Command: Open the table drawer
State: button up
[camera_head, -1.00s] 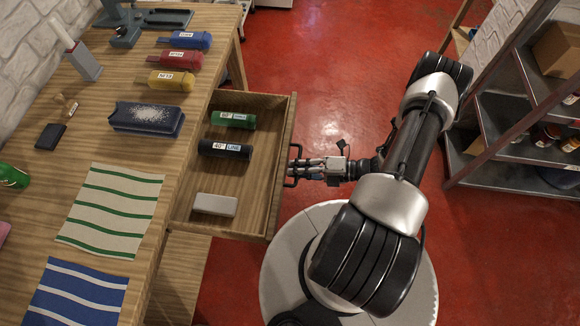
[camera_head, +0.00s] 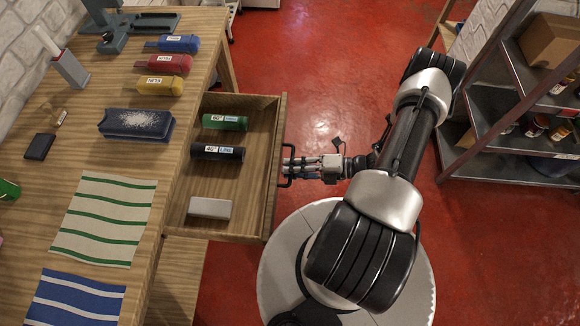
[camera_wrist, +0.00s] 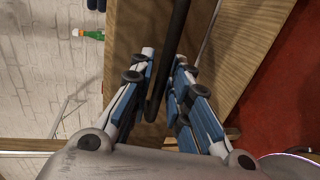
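The table drawer (camera_head: 262,195) is pulled well out from the wooden table, its inside showing in the head view. Its black handle (camera_head: 286,150) is on the front panel, on the right. My gripper (camera_head: 288,167) is at the handle. In the wrist view, the dark handle bar (camera_wrist: 179,30) runs between the two fingers (camera_wrist: 166,62). The fingers stand apart, with wood showing between them, so the gripper looks partly open around the bar. Touch on the bar is hard to tell.
A metal shelf (camera_head: 490,120) stands right. Red floor between is clear.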

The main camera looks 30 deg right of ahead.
jog(key=v, duration=1.1)
jog(key=shift+d, duration=0.1)
